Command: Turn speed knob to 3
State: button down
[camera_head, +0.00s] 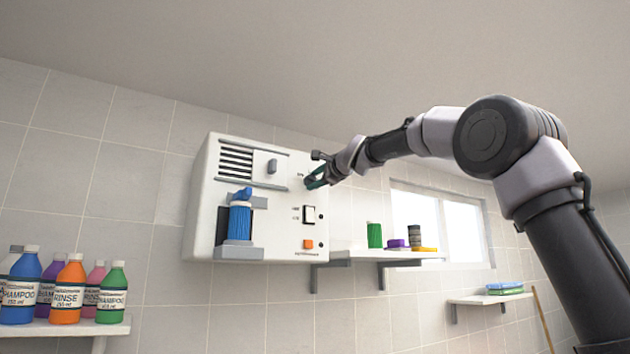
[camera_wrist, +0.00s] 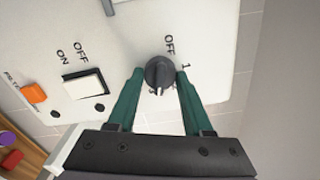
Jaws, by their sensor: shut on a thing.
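The speed knob (camera_wrist: 160,74) is a round dark grey dial on the white machine's front panel, seen in the wrist view. The marks OFF and 1 show beside it. Its other marks are mostly hidden by my fingers, and its exact setting is hard to read. My gripper (camera_wrist: 160,76) has a green finger on each side of the knob and is shut on it. In the head view my gripper (camera_head: 315,181) reaches the upper right of the machine's (camera_head: 205,220) front and hides the knob.
An ON/OFF rocker switch (camera_wrist: 84,86) and an orange button (camera_wrist: 34,92) lie near the knob. A blue bottle (camera_head: 240,219) stands in the machine's holder. A shelf (camera_head: 350,256) with small items is to the right; shampoo bottles (camera_head: 67,290) stand at lower left.

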jog(key=shift+f+m, duration=0.1)
jog(key=shift+m, duration=1.2)
jog(key=shift+c, duration=1.6)
grip_release()
jog(key=v, duration=1)
jog(key=shift+s+d, duration=0.25)
jog(key=shift+s, duration=0.1)
